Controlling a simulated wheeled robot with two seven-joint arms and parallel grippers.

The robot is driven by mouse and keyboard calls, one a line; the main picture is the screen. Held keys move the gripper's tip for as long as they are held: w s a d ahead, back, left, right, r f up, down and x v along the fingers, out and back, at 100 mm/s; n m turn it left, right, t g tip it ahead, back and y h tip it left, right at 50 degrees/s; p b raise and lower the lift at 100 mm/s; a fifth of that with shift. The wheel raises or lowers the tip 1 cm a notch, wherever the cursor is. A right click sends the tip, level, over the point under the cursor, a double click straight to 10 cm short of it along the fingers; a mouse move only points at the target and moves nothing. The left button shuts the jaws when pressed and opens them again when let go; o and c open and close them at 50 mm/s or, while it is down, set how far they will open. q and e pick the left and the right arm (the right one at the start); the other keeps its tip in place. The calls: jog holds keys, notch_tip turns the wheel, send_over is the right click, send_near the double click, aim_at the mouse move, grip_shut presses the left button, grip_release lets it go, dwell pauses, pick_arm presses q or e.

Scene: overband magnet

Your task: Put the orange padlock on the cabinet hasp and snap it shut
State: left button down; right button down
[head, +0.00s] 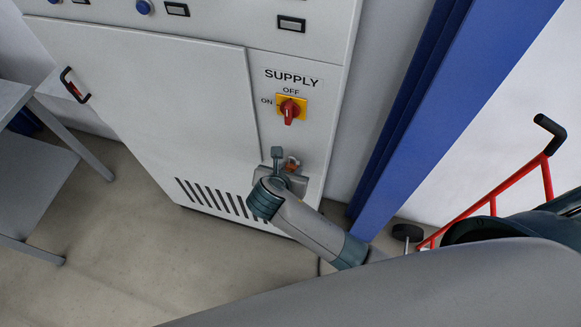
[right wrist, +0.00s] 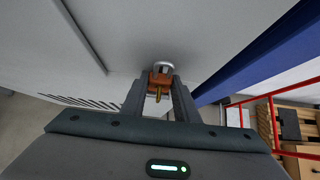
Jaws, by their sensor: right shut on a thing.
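The grey cabinet (head: 160,95) has a "SUPPLY" label and a red rotary switch (head: 289,110) on a yellow plate. The orange padlock (right wrist: 161,79) sits between the fingertips of my right gripper (right wrist: 160,84), with its pale shackle pointing at the cabinet face and a brass-coloured part towards me. In the head view only a bit of the padlock (head: 291,164) shows beside the right gripper (head: 285,163), low on the cabinet under the switch. The right gripper is shut on the padlock. I cannot make out the hasp, or whether the shackle is through it or closed. My left gripper is out of view.
A blue post (head: 440,110) stands right of the cabinet. A red hand truck frame (head: 495,195) is farther right, with boxes (right wrist: 300,125) near it in the wrist view. A grey shelf table (head: 35,180) stands at the left. The floor before the cabinet is clear.

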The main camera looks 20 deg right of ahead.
jog(key=shift+f, duration=0.65)
jog(key=c, duration=1.3)
grip_release()
jog(key=shift+s+a, duration=0.1)
jog(key=shift+s+a+r+b, duration=0.25)
jog(key=shift+s+r+b, duration=0.15)
jog(key=shift+r, duration=0.1)
jog(key=b+v, duration=0.2)
jog(key=v, duration=1.4)
jog(key=shift+w+f, duration=0.1)
jog(key=shift+f, duration=0.05)
